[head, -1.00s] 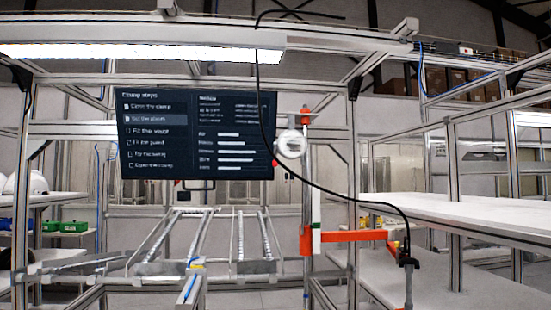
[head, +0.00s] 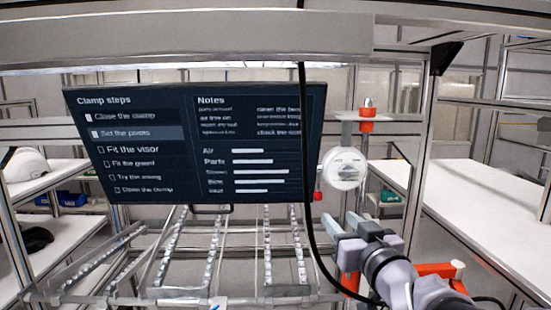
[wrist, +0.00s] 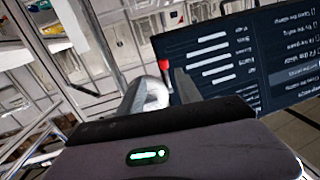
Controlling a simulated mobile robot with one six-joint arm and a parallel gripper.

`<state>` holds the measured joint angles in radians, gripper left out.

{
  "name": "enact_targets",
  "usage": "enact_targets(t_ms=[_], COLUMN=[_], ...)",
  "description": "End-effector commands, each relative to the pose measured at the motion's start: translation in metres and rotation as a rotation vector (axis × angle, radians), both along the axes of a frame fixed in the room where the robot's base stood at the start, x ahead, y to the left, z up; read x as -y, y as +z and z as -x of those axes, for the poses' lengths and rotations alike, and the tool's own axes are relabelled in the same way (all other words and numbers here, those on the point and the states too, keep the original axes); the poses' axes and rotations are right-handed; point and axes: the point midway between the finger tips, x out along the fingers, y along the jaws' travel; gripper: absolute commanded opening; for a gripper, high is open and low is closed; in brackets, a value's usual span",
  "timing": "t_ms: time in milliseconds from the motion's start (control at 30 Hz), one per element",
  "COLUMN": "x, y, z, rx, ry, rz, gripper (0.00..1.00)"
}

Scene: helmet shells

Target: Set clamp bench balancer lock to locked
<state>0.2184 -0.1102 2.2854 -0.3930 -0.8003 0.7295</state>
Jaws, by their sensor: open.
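The balancer (head: 345,168) is a round white body with a dial face, hanging right of the screen under an orange-topped fitting (head: 367,118). A small red knob (head: 317,195), seemingly its lock, sticks out at its lower left. I cannot tell its setting. My gripper (head: 342,240) is open and empty, below and slightly right of the red knob, apart from it in the picture. In the wrist view, the red knob (wrist: 164,64) shows between or just beyond my fingertips (wrist: 157,85), and the white balancer (wrist: 156,96) is partly hidden by my gripper.
A dark screen (head: 200,143) with clamp steps and notes hangs just left of the knob. A black cable (head: 304,150) runs down between them. Roller rails (head: 190,255) lie below. A white shelf (head: 480,225) is at right.

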Motion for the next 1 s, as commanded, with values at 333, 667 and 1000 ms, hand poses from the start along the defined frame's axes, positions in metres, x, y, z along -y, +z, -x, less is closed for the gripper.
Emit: enact_targets(t_ms=[333,667,1000], x=[-0.014,-0.025,-0.029], y=[0.0,0.0,-0.001], z=[-0.074,-0.147,-0.172], rx=[0.007,0.008,0.009], ry=[0.012,0.009,0.008], rz=[0.003,0.004,0.005], gripper=[0.41,0.41,0.41])
